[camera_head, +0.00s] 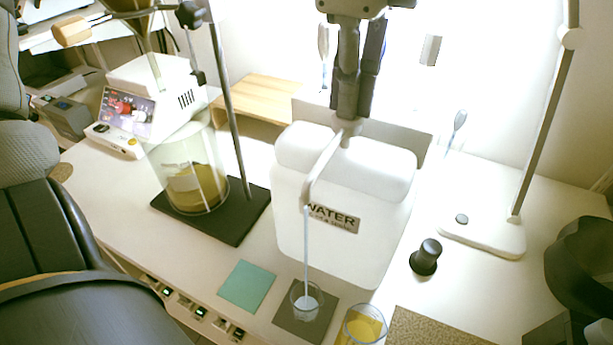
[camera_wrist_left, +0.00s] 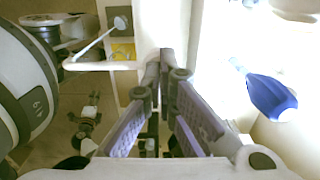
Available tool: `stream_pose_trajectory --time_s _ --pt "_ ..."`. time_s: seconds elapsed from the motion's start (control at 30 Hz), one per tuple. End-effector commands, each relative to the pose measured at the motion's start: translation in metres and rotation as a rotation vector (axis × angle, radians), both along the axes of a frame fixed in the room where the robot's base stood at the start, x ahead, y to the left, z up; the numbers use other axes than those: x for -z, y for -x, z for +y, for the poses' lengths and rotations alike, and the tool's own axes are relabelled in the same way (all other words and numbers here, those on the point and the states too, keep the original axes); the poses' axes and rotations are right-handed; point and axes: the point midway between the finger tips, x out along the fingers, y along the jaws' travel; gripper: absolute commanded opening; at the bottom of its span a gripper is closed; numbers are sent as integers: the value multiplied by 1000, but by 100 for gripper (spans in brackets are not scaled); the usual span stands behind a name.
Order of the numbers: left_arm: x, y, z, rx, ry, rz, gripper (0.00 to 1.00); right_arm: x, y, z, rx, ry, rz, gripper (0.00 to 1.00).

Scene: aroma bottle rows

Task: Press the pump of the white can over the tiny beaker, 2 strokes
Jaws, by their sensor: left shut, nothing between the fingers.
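The white can (camera_head: 340,235), labelled WATER, stands upright on the bench. Its pump spout (camera_head: 322,170) reaches forward and down, and also shows in the left wrist view (camera_wrist_left: 98,66). A thin pale stream (camera_head: 306,250) runs from the spout tip into the tiny beaker (camera_head: 307,302), which has pale liquid in it and stands on a grey mat (camera_head: 284,319). My left gripper (camera_head: 347,112) is shut and empty, pointing down with its fingertips on top of the pump. In the left wrist view, the fingertips (camera_wrist_left: 163,62) are close together. My right gripper is not in view.
A beaker of yellow liquid (camera_head: 362,328) stands right of the tiny beaker. A teal mat (camera_head: 247,286) lies to its left. A black-knobbed object (camera_head: 426,257) is right of the can. A large glass vessel (camera_head: 190,175) and stand rod (camera_head: 230,110) are at left.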

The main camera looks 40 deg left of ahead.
Motion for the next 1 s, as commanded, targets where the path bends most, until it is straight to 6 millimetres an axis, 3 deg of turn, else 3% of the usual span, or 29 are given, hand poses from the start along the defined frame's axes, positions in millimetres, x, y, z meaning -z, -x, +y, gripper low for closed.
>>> stream_pose_trajectory --time_s 0.27,0.53,1.0 --pt "11 0 0 0 -1 3 0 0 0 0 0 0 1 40" --pt "10 0 0 0 -1 4 0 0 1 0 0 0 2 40" --pt "-23 0 0 -1 -1 2 0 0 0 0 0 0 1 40"
